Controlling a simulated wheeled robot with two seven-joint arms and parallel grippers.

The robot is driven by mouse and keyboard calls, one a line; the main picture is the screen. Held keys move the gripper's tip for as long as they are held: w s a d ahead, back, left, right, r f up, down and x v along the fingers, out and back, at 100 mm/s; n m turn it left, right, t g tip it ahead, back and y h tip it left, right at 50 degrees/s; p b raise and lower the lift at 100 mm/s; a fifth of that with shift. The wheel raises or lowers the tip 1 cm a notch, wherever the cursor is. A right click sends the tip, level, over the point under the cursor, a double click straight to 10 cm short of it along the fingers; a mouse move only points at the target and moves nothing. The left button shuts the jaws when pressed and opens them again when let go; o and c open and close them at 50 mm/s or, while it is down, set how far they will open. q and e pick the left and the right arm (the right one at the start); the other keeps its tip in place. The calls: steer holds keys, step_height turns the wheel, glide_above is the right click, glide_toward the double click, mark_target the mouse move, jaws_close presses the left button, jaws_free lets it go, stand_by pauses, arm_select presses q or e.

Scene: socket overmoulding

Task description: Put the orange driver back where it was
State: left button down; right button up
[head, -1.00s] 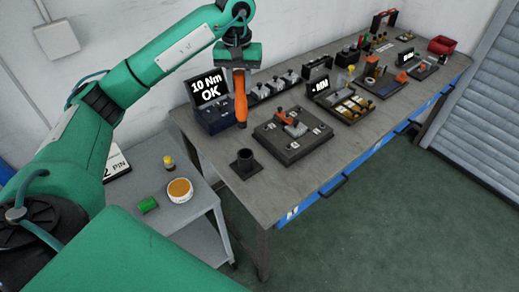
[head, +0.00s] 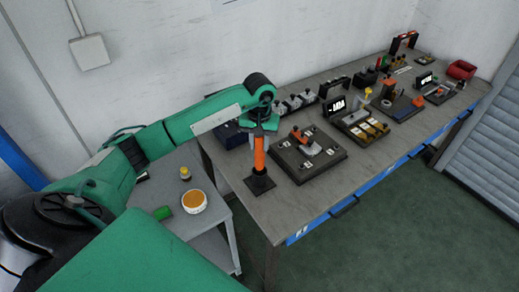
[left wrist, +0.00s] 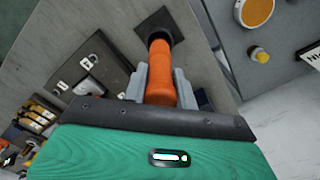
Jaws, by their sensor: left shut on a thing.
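The orange driver (head: 259,153) is upright in my left gripper (head: 260,132), which is shut on its upper part. The driver's lower end is at the mouth of the black holder (head: 260,185) on the near left part of the bench. In the left wrist view the driver (left wrist: 160,70) lies between the two grey fingers of the gripper (left wrist: 159,88) and points at the holder's square base (left wrist: 158,24). The driver hides the holder's cup there, so I cannot tell how deep it sits. My right gripper is not in view.
A dark fixture plate (head: 307,154) stands right of the holder on the bench (head: 300,205). The blue-black display box (head: 231,135) is partly behind my left arm. A grey side table (head: 203,222) with a round orange-topped tub (head: 194,201) stands at left. The bench front is clear.

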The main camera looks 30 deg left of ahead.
mark_target(259, 153)
arm_select(q)
step_height(259, 153, down, 4)
steer(key=shift+f+p, duration=0.1)
steer(key=shift+p, duration=0.6)
steer(key=shift+f, duration=0.3)
steer(key=shift+f+b, duration=0.2)
steer(key=shift+b, duration=0.1)
steer(key=c, duration=1.1)
jaws_free()
steer(key=shift+r, duration=0.1)
